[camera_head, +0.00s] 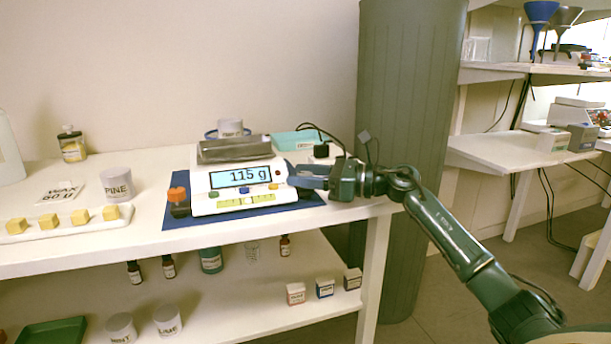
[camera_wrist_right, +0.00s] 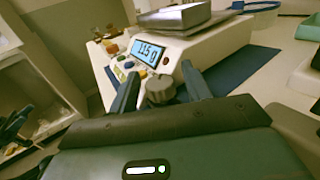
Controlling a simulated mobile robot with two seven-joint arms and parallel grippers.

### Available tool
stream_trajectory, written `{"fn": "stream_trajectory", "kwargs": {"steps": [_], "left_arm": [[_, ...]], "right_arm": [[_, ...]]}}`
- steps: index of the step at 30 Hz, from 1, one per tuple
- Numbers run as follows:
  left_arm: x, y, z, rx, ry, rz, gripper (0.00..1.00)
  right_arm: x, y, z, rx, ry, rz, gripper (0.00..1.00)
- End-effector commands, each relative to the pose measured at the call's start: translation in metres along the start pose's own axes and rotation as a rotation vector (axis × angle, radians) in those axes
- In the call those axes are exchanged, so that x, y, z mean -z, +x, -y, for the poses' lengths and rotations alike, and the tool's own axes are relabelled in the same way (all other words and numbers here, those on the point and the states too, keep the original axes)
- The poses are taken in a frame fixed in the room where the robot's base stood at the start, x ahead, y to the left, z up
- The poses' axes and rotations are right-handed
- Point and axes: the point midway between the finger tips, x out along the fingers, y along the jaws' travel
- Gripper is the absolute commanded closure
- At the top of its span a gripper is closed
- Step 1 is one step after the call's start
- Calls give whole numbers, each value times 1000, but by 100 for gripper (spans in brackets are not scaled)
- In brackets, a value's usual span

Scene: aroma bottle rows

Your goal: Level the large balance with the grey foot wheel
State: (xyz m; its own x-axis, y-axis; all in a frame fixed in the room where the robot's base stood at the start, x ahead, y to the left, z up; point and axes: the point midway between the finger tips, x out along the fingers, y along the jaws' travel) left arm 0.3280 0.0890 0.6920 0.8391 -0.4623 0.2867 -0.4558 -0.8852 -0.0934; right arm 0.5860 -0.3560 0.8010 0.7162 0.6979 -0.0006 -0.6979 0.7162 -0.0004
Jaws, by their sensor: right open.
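The large balance (camera_head: 205,203) stands on a blue mat (camera_head: 300,204) on the white bench. Its display (camera_head: 241,177) reads 115 g, and it also shows in the wrist view (camera_wrist_right: 150,54). A yellow-green strip (camera_head: 246,199), perhaps the level, lies along its front edge; the bubble is too small to read. An orange wheel (camera_head: 178,195) is at its left front corner. The grey foot wheel (camera_wrist_right: 160,91) shows in the right wrist view, between the open fingers of my right gripper (camera_wrist_right: 161,88). In the head view my right gripper (camera_head: 297,178) is at the balance's right side and hides this wheel. My left gripper is not in view.
A PINE jar (camera_head: 117,186) and a white tray (camera_head: 48,226) with yellow cubes stand left of the balance. A teal item (camera_head: 292,140) and a black knob-like object (camera_head: 321,151) are behind it. A tall green column (camera_head: 405,90) stands behind my right arm.

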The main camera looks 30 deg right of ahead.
Motion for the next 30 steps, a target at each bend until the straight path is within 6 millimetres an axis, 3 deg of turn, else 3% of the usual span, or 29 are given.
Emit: {"fn": "stream_trajectory", "kwargs": {"steps": [8,21,30], "left_arm": [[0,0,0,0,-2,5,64],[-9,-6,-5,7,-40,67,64],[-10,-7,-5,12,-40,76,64]], "right_arm": [[1,-12,0,1,2,-2,52],[1,-98,0,2,2,-4,52],[0,-130,0,0,0,0,52]]}}
